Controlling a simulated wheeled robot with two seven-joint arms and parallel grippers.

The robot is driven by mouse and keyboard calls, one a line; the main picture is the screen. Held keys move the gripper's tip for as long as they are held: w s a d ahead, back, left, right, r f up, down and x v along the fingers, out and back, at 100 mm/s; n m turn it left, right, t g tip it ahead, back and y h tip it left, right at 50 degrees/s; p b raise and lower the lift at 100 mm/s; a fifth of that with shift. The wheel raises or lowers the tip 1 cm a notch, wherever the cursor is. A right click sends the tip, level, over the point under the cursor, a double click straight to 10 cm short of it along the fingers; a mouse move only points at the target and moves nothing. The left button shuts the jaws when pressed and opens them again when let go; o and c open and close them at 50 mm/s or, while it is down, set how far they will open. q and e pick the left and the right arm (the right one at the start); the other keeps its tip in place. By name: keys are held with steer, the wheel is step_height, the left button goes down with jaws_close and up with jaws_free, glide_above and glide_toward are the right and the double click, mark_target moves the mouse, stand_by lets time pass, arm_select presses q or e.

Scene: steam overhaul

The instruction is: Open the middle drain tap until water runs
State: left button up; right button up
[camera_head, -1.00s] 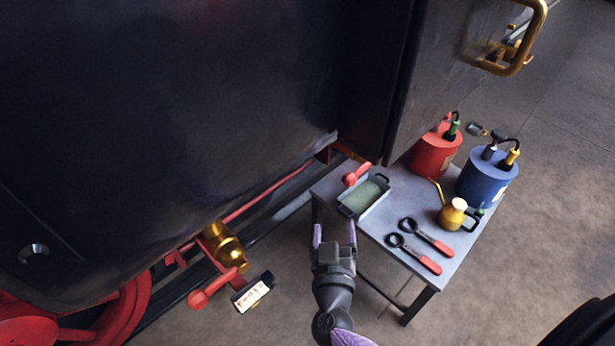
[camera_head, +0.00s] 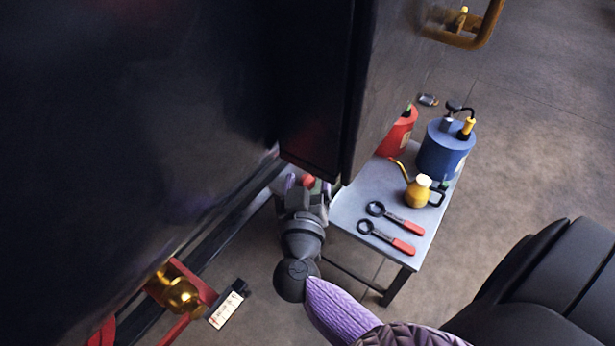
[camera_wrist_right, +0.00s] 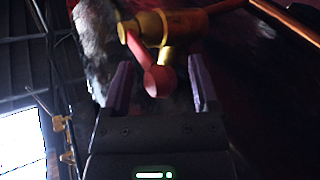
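In the right wrist view a brass tap (camera_wrist_right: 152,27) with a red lever (camera_wrist_right: 157,80) is straight ahead. The ball end of the lever lies between my two open fingers in the picture; I see no contact. My right gripper (camera_wrist_right: 160,85) is open and empty. In the head view the right gripper (camera_head: 304,186) is under the dark casing's lower edge, beside a red knob (camera_head: 308,181) it partly hides. Another brass tap (camera_head: 178,292) with a white label (camera_head: 226,309) is at lower left. I cannot tell which tap is the middle one. No running water shows. My left gripper is not in view.
A grey table (camera_head: 350,212) right of my gripper carries two red-handled wrenches (camera_head: 392,228), a brass oil can (camera_head: 419,190), a blue can (camera_head: 447,148) and a red can (camera_head: 398,134). The large dark casing (camera_head: 150,130) overhangs on the left. Open floor (camera_head: 540,130) lies right.

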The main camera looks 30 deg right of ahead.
steer(key=shift+c, duration=1.2)
steer(key=c, duration=0.7)
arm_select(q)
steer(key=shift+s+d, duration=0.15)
arm_select(e)
jaws_close()
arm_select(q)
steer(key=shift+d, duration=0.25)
arm_select(e)
steer(key=shift+f, duration=0.1)
